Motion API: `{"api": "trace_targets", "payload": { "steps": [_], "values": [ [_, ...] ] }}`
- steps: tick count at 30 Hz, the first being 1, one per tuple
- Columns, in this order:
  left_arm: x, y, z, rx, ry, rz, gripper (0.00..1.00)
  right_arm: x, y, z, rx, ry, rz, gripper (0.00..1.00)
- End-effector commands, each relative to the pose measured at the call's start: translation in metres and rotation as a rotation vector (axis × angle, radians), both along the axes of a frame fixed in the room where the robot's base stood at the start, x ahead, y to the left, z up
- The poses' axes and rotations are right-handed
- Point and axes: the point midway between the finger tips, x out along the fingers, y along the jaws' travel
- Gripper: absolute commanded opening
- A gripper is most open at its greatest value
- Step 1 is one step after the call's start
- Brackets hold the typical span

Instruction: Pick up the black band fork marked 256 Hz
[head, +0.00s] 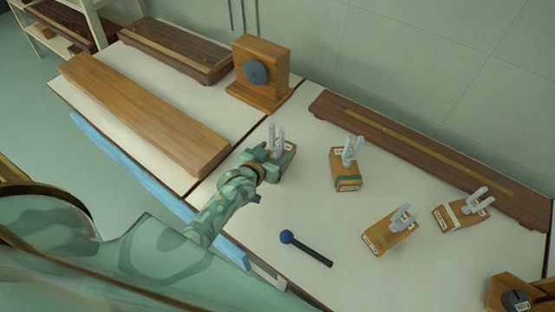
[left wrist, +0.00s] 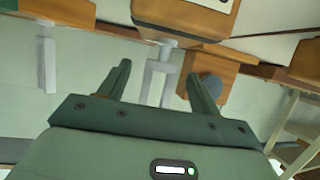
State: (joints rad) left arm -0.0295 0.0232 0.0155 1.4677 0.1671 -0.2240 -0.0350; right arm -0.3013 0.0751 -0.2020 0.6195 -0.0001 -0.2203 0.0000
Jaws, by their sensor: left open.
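Several tuning forks stand on wooden boxes on the right bench. My left gripper (head: 268,152) is at the fork (head: 278,140) nearest the bench seam, partly covering its box. No black band shows on that box from here, and its label is too small to read. In the left wrist view a pale fork (left wrist: 158,75) shows between the two open fingers (left wrist: 160,82), below its labelled box (left wrist: 190,14); I see no grip on it. The other boxes carry a green band (head: 347,179), an olive band (head: 377,242) and a white band (head: 452,215).
A blue-headed mallet (head: 307,249) lies in front of the forks. A long dark board with a brass strip (head: 420,146) lies along the wall. A wooden block with a grey disc (head: 259,75) stands behind. A long plank (head: 140,110) lies to the left.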

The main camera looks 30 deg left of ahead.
Motion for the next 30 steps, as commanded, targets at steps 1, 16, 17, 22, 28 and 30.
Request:
{"api": "trace_targets", "payload": {
  "steps": [1, 16, 17, 22, 28, 30],
  "values": [
    [0.007, 0.0, -0.004, 0.0, -0.001, 0.0, 0.64, 0.0, -0.001, -0.005, -0.002, 0.002, 0.0, 0.36],
    [0.045, 0.001, -0.018, -0.001, -0.001, 0.001, 0.64, -0.004, -0.006, -0.022, -0.008, 0.01, 0.0, 0.36],
    [0.045, 0.001, -0.018, -0.001, -0.001, 0.001, 0.64, -0.004, -0.006, -0.021, -0.008, 0.01, 0.0, 0.36],
    [0.045, 0.001, -0.018, -0.001, -0.001, 0.001, 0.16, -0.004, -0.006, -0.021, -0.008, 0.01, 0.0, 0.36],
    [0.046, 0.002, -0.017, -0.001, -0.003, 0.001, 0.03, -0.004, -0.006, -0.022, -0.008, 0.01, 0.0, 0.36],
    [0.046, 0.002, -0.017, -0.001, -0.003, 0.001, 0.03, -0.004, -0.006, -0.021, -0.007, 0.01, 0.0, 0.36]
  ]
}}
